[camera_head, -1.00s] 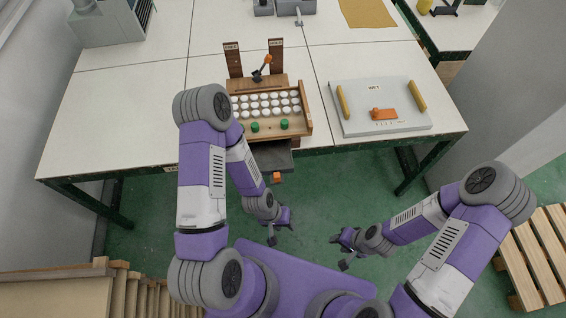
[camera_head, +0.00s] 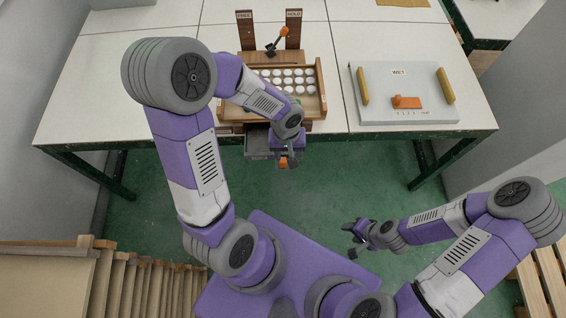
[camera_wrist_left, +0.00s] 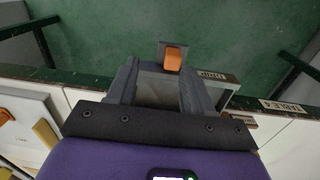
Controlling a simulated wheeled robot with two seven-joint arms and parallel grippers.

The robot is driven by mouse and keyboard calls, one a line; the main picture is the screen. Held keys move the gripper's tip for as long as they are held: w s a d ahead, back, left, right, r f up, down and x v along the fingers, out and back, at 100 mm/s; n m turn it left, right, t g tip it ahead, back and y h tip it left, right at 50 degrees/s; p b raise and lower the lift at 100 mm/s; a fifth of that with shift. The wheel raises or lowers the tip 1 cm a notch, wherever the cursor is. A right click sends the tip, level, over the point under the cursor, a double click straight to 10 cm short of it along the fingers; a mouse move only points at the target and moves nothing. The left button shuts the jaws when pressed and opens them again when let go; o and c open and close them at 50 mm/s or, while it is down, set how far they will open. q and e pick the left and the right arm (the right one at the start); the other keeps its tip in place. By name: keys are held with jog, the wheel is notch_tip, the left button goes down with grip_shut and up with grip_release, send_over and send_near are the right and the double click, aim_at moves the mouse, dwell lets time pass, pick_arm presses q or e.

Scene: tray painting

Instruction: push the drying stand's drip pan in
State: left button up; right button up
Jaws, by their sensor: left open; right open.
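The grey drip pan (camera_head: 257,144) sticks out past the table's front edge, below the wooden drying stand (camera_head: 318,100). Its orange handle (camera_head: 284,163) is at the front, partly covered by my left gripper (camera_head: 288,156). In the left wrist view, my left gripper (camera_wrist_left: 160,76) has its two fingers apart, with grey pan surface showing between them. The orange handle (camera_wrist_left: 173,59) shows just beyond the fingertips, beside a "DRIP" label (camera_wrist_left: 213,76). I cannot tell whether the fingers touch the pan. My right gripper (camera_head: 354,238) is open and empty over the floor.
White pieces fill rows on the stand, with an orange-knobbed lever (camera_head: 278,41) behind. A grey board marked "WET" (camera_head: 420,112) lies to the right on the table (camera_head: 100,95). The green floor before the table is clear. Wooden pallets (camera_head: 540,275) stand at the lower right.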

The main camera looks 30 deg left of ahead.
aim_at(283, 160)
pick_arm(q)
jog(key=shift+a+r+n+y, duration=0.2)
jog(key=shift+a+n+y, duration=0.1)
jog(key=shift+a, duration=0.4)
jog(key=shift+a+f, duration=0.15)
jog(key=shift+a, duration=0.1)
notch_tip(283, 160, down, 7)
jog(key=b, duration=0.3)
grip_shut()
